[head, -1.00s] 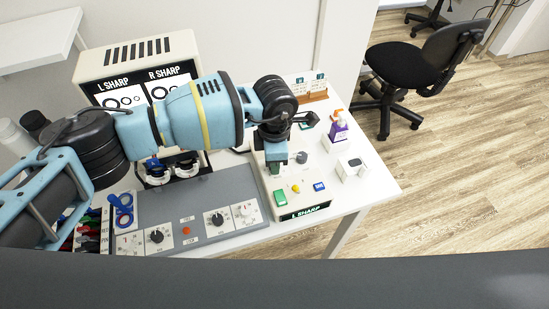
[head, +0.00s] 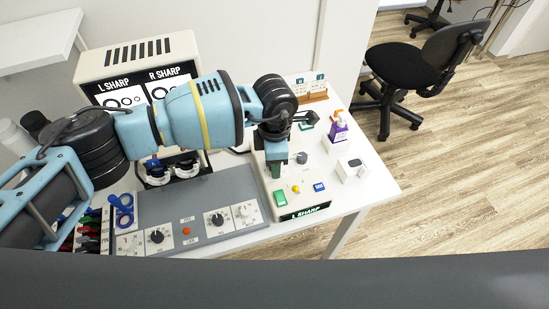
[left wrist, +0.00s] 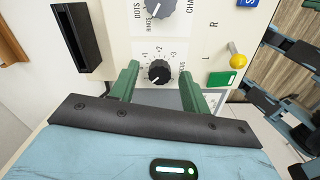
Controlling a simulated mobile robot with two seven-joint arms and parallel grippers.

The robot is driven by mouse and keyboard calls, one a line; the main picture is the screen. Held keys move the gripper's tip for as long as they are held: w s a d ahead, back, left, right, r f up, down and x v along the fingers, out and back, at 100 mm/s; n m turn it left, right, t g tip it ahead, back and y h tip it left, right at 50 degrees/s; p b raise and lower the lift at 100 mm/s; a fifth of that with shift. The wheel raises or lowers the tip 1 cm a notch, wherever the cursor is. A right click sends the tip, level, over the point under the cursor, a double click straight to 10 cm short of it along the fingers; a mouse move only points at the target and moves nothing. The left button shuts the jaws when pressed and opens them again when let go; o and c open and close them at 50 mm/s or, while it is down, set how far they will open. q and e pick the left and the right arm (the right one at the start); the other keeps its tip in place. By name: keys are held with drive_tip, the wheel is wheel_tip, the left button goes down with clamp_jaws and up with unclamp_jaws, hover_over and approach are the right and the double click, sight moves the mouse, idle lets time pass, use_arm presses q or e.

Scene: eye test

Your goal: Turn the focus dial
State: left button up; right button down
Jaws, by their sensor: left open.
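The focus dial (left wrist: 159,72) is a small black knob on a white plate with a printed scale, on the cream control box (head: 268,180). In the left wrist view the green fingers of my left gripper (left wrist: 158,78) stand open on either side of the dial, with a gap showing at each side. I cannot tell how far above the plate the fingertips are. In the head view my left gripper (head: 277,158) points down over the box and hides the dial. My right gripper is not in view.
A larger grey chart knob (left wrist: 160,6) sits beside the dial. A green button (left wrist: 221,78), a yellow-topped lever (left wrist: 237,61) and a blue button (head: 319,186) are close by. A dark slot (left wrist: 77,38) is at the left.

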use_arm(q)
wheel_tip(320, 180, up, 8)
drive_tip(key=shift+f, duration=0.2)
drive_tip(key=shift+s+f, duration=0.1)
idle(0.6)
